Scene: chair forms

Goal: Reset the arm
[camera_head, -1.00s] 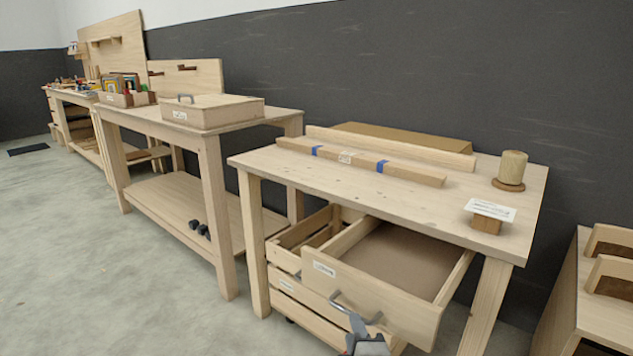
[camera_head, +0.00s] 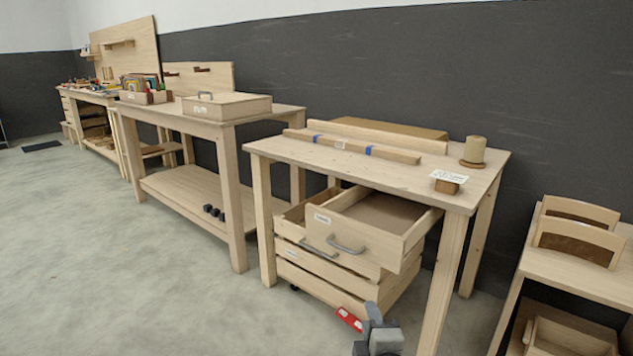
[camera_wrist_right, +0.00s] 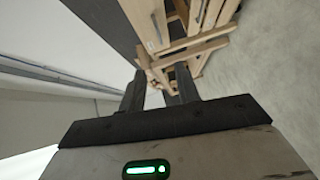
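My right gripper (camera_head: 371,314) is low in the head view, in front of and below the pulled-out drawer, apart from its handle. In the right wrist view, my right gripper (camera_wrist_right: 158,88) has two dark fingers with a clear gap and nothing between them. The wooden drawer (camera_head: 360,257) hangs open under the near workbench (camera_head: 390,180), with a grey bar handle (camera_head: 346,246) on its front. My left gripper is not in view.
A slatted wooden crate (camera_head: 320,280) stands under the near bench. A taped board (camera_head: 350,146) and a spool (camera_head: 474,151) lie on top. A low shelf unit (camera_head: 580,265) is at right. The floor (camera_head: 140,270) at left is clear.

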